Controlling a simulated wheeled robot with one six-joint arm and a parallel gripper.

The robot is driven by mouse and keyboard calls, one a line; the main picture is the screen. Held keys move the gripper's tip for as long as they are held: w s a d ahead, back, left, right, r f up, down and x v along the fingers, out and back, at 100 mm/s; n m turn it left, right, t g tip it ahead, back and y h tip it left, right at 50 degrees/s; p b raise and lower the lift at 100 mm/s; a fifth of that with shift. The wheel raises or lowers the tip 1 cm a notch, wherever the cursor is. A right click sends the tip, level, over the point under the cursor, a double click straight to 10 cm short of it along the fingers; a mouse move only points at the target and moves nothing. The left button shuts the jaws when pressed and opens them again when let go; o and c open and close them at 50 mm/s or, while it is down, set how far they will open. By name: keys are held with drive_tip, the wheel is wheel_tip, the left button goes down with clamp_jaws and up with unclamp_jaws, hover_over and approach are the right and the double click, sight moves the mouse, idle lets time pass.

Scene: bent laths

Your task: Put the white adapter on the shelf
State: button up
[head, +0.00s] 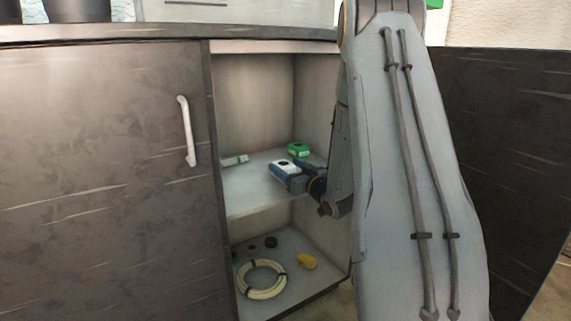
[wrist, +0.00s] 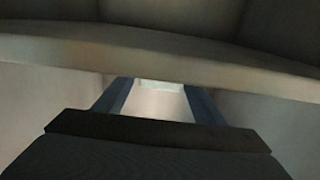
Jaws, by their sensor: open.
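The white adapter (head: 284,167) is a small white block with a dark patch on top, in the head view over the cabinet's middle shelf (head: 245,190). My gripper (head: 290,178) is open, with its dark blue fingers at the adapter. I cannot tell whether they touch it or whether the adapter rests fully on the shelf. In the wrist view, a pale surface shows between the two fingers (wrist: 160,100); I cannot tell whether it is the adapter. My arm hides the right part of the cabinet opening.
A green box (head: 298,150) stands behind the adapter, and a pale strip-like item (head: 235,160) lies at the shelf's left. Below are a cable coil (head: 262,294), a yellow item (head: 307,261) and small dark pieces. A closed door (head: 110,170) is at left. The shelf's front left is clear.

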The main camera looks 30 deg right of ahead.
drive_tip(key=s+p, duration=0.1)
drive_tip(key=s, duration=0.4)
drive_tip(key=s+p, duration=0.1)
drive_tip(key=s, duration=0.4)
drive_tip(key=shift+d+p, duration=0.2)
drive_tip(key=shift+p, duration=0.2)
